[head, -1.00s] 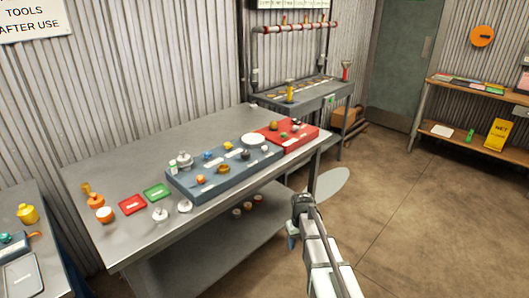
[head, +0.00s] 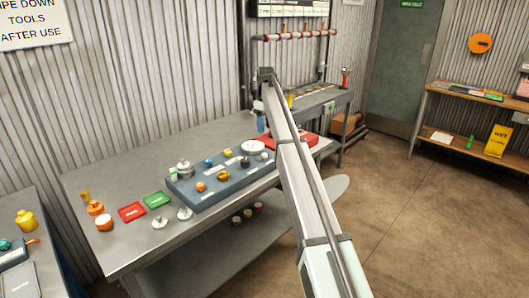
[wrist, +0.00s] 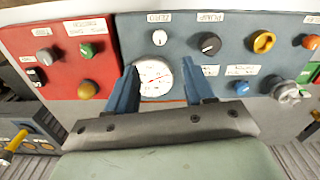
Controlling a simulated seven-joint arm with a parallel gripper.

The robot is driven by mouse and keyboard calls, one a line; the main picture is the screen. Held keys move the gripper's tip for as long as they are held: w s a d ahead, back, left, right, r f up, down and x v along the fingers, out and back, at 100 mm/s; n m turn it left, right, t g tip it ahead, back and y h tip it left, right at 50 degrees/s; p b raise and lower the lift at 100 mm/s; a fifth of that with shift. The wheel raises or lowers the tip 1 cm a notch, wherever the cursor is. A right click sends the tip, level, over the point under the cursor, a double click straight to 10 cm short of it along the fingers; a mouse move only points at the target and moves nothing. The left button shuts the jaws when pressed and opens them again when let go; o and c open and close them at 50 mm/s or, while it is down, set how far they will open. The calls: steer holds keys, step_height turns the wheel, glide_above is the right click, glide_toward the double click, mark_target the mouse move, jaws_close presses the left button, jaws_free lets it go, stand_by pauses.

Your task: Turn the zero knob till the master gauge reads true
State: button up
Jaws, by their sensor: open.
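The master gauge (wrist: 155,78), a round white dial with a thin red needle, is set in the blue-grey panel (wrist: 230,65). It also shows in the head view (head: 253,147). The dial's figures are too blurred to read.
A black knob (wrist: 209,44) and a yellow knob (wrist: 263,42) sit close to the white knob. A red panel (wrist: 72,60) with several knobs adjoins the blue one. Loose parts and red and green trays stand on the bench (head: 120,180). A piped rig (head: 300,36) stands behind.

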mark_target(264, 156)
step_height(264, 156, down, 13)
steer(key=shift+w+a+f, duration=0.1)
steer(key=shift+w, duration=0.05)
stand_by(0.6)
steer(key=shift+c, duration=0.4)
jaws_close()
